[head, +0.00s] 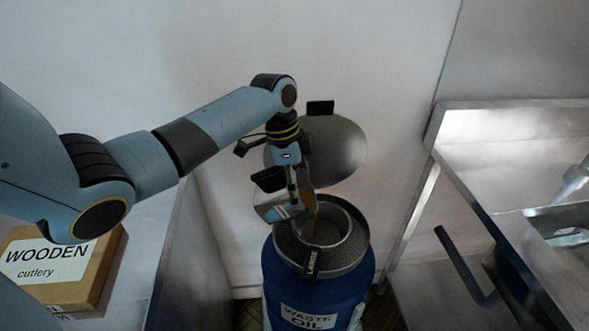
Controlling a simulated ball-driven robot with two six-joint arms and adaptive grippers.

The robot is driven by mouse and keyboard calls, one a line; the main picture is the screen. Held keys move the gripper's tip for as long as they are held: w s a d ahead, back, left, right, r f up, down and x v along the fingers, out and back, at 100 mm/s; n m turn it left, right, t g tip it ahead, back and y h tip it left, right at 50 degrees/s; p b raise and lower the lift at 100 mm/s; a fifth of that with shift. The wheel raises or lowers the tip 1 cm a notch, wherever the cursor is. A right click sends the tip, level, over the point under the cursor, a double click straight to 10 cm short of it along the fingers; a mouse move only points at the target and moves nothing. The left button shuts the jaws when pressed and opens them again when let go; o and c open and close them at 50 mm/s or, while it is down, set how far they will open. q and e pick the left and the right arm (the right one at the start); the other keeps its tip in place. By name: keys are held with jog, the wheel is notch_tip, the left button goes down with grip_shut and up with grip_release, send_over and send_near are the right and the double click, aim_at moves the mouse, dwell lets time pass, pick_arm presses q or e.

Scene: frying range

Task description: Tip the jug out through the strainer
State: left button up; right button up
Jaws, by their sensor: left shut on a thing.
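My left gripper (291,180) is shut on the jug (272,207), a shiny metal vessel, and holds it tilted above the strainer. The jug is partly hidden behind the gripper's fingers. The strainer (284,245) is a dark mesh ring with a tag reading LARGE, seated in the mouth of the blue waste oil drum (275,285). A brownish patch shows by the jug's lower right side, above the strainer; I cannot tell whether it is flowing oil. My right gripper is not in view.
A round grey lid (345,150) with a black handle stands open behind the drum. A cardboard box marked WOODEN cutlery (60,285) sits on a counter at left. A steel fryer unit (510,150) fills the right side, with a dark bar handle (463,262) near the drum.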

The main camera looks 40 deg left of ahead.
aim_at(313, 201)
pick_arm(q)
jog(key=shift+w+d+f+g+y+b, duration=0.25)
jog(key=shift+f+y+b, duration=0.1)
jog(key=shift+b, duration=0.2)
jog(key=shift+w+d+f+g+y+b, duration=0.1)
jog(key=shift+f+g+y+b, duration=0.2)
jog(key=shift+b, duration=0.25)
jog(key=shift+w+d+r+p, duration=0.1)
jog(key=shift+d+r+p, duration=0.15)
jog(key=shift+p, duration=0.15)
jog(key=shift+w+d+r+g+y+p, duration=0.2)
jog(key=shift+w+d+g+y+p, duration=0.1)
jog(key=shift+g+y, duration=0.3)
jog(key=shift+w+d+g+y, duration=0.4)
jog(key=shift+g+y, duration=0.25)
jog(key=shift+y, duration=0.2)
jog(key=shift+w+d+b, duration=0.15)
jog(key=shift+d+b, duration=0.05)
jog(key=shift+b, duration=0.1)
jog(key=shift+w+d+g+y+b, duration=0.35)
jog(key=shift+g+y+b, duration=0.35)
jog(key=shift+y+b, duration=0.25)
jog(key=shift+w+d+g+y+b, duration=0.5)
jog(key=shift+g+y+b, duration=0.3)
jog(key=shift+b, duration=1.1)
